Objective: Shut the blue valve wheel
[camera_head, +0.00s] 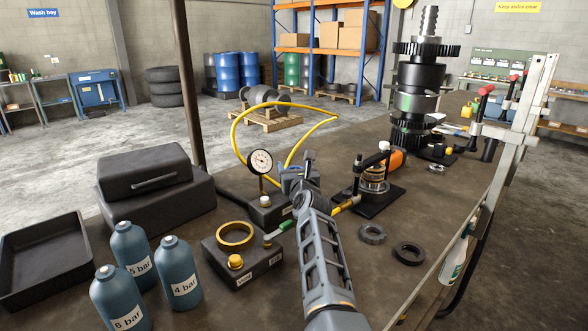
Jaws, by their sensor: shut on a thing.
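My gripper (300,178) is at the middle of the bench, at the end of my grey arm, behind the dark block (262,212) with the gauge. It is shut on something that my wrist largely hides. A blue part (291,180) shows right at the jaws and looks like the blue valve wheel; its rim and turn position cannot be made out. The dial gauge (261,161) stands on a brass stem just left of my gripper. A yellow hose (236,125) loops up behind it.
A block with a brass ring (235,236) and three blue bottles (178,273) stand at front left, near a black tray (45,257) and case (146,172). A press fixture (372,180), two loose rings (409,253) and a tall gear stack (418,90) stand right.

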